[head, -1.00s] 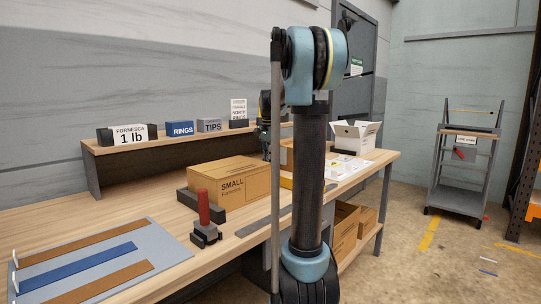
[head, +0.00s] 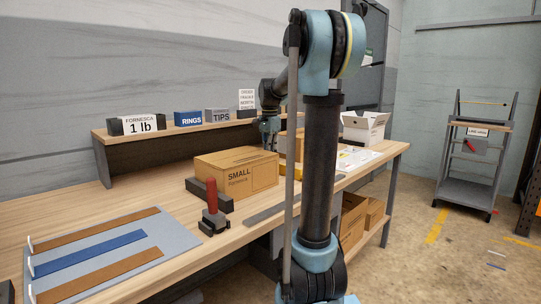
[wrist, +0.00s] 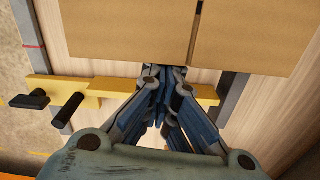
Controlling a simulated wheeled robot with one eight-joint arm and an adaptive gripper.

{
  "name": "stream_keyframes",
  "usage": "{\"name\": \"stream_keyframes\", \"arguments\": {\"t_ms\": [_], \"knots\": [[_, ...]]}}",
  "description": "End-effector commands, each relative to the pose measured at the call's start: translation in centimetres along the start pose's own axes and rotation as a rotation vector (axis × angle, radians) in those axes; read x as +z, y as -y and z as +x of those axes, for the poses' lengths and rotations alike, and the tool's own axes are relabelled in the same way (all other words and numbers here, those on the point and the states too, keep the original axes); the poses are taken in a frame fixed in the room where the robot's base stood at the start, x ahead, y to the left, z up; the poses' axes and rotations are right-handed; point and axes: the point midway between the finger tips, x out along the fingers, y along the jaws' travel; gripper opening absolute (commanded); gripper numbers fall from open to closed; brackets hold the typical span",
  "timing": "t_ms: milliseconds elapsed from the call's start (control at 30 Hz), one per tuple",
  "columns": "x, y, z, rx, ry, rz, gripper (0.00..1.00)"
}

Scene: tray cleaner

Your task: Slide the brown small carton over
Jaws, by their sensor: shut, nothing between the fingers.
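The brown small carton (head: 224,177), printed "SMALL", sits on the wooden workbench (head: 105,215) behind a dark block. In the wrist view its taped brown top (wrist: 120,30) fills the upper part, with a dark slot at the seam. My gripper (head: 270,148) points down at the carton's far right end. In the wrist view my gripper (wrist: 164,76) has its blue fingers together and empty, close to the carton's near edge. I cannot tell whether they touch it.
A yellow bar (wrist: 90,92) with black knobs lies under my fingers. A dark block (head: 222,202) and a red-handled tool (head: 212,205) stand before the carton. An open white box (head: 365,125) is farther right. A grey mat (head: 180,236) with strips lies left.

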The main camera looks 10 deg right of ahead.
Motion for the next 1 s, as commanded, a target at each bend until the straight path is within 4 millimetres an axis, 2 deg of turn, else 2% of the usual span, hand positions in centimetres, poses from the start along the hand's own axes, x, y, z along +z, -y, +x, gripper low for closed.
{"name": "stream_keyframes", "arguments": {"t_ms": [167, 333, 467, 600, 1000], "knots": [[0.6, 0.0, 0.1, -0.001, 0.012, -0.005, 0.00], [0.2, 0.0, 0.1, -0.001, 0.012, -0.005, 0.00], [-1.3, -0.1, 0.2, 0.000, 0.010, -0.004, 0.00], [-3.6, -0.2, 0.2, 0.000, 0.006, -0.004, 0.00], [-3.5, -0.3, -7.3, 0.000, 0.004, -0.006, 0.00]]}}
